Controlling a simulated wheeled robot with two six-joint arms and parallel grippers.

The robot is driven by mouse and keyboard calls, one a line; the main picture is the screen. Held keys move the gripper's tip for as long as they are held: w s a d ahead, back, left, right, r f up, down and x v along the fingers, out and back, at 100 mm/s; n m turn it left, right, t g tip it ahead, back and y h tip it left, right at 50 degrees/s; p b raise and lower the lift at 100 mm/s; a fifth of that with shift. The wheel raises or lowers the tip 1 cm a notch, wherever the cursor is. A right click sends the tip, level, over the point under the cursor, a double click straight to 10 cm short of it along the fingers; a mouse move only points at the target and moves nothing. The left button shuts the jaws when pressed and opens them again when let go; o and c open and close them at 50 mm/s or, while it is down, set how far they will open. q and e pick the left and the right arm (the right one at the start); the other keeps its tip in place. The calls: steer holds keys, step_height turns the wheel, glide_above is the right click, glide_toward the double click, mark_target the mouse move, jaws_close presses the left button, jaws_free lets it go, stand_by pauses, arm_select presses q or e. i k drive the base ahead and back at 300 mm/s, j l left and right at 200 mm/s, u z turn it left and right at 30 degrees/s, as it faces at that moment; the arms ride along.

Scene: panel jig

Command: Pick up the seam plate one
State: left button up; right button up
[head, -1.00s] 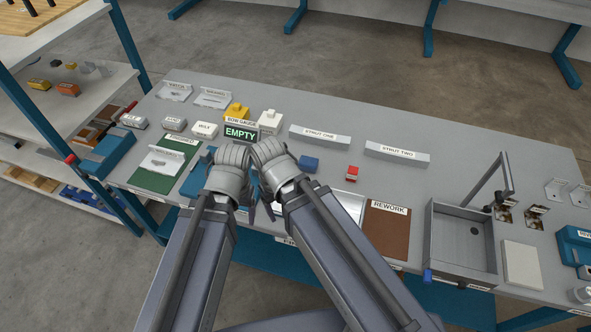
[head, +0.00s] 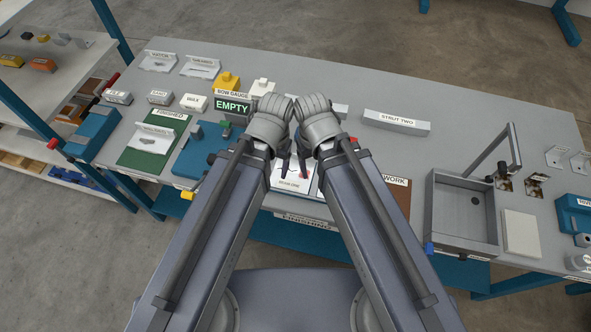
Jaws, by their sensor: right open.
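Both my grippers are close together over the front middle of the bench. My left gripper's fingers (head: 284,166) and my right gripper's fingers (head: 304,166) point down over a pale plate (head: 287,185) with a small label on its front edge. The label is too small to read surely, so I cannot tell whether this is seam plate one. Red marks show on the pale surface between the fingers. Contact is not visible. My right gripper is open; the left one's jaws are too hidden to judge. My wrists and arms cover much of this area.
Labelled plates stand at the back left (head: 159,61) and on the green FINISHED mat (head: 140,159). A blue fixture (head: 195,153), the EMPTY sign (head: 232,106), strut two (head: 396,122) and a grey bin (head: 463,214) surround the area. Bench behind strut two is clear.

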mark_target(294, 182)
steer(key=k+l+z, duration=0.1)
steer(key=k+z, duration=0.15)
steer(key=z, duration=0.2)
steer(key=k+l+z, duration=0.2)
steer(key=z, duration=0.3)
